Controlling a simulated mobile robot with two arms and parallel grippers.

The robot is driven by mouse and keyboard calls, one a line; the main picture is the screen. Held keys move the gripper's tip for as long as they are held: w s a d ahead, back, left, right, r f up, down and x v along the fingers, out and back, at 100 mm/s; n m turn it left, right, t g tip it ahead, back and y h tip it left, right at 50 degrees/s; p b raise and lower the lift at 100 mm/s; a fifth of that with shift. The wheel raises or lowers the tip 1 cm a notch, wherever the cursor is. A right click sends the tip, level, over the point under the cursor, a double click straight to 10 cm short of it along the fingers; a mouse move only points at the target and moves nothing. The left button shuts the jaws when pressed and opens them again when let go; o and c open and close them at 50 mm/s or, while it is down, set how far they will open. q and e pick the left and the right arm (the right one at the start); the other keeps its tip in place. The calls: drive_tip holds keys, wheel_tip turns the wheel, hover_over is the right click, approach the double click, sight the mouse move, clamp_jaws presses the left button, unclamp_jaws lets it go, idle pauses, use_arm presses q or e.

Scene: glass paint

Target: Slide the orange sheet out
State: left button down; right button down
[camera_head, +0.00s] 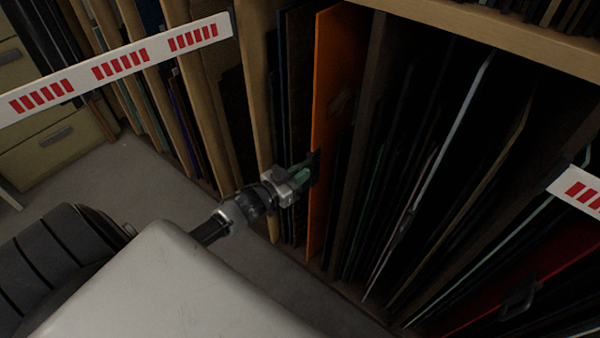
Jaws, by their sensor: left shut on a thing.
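The orange sheet (322,130) stands upright in a slot of the wooden rack, its front edge facing me. It appears to stick out a little past the dark sheets beside it. My left gripper (308,172) reaches in from the left and is shut at the sheet's front edge, around its lower middle. The fingertips partly cover that edge. The sheet's rear part is hidden inside the dark rack. My right gripper is not in view.
Wooden dividers (256,100) and several dark sheets stand close on both sides. A red sheet (480,300) with a handle is at the lower right. A red-and-white striped bar (120,66) crosses the upper left. Grey floor (95,195) is open in front of the rack.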

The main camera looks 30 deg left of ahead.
use_arm(q)
drive_tip(key=shift+s, duration=0.15)
drive_tip(key=d+p+v, duration=0.1)
drive_tip(key=p+v, duration=0.2)
drive_tip(key=v, duration=0.6)
drive_tip(key=s+d+p+v, duration=0.1)
drive_tip(key=d+p+v, duration=0.1)
drive_tip(key=v, duration=0.7)
drive_tip(key=d+p+v, duration=0.2)
drive_tip(key=p+v, duration=0.2)
drive_tip(key=v, duration=0.5)
drive_tip(key=shift+s+p, duration=0.35)
drive_tip(key=shift+s, duration=0.3)
drive_tip(key=shift+d+r, duration=0.1)
drive_tip(key=shift+d, duration=0.05)
drive_tip(key=c, duration=1.2)
unclamp_jaws()
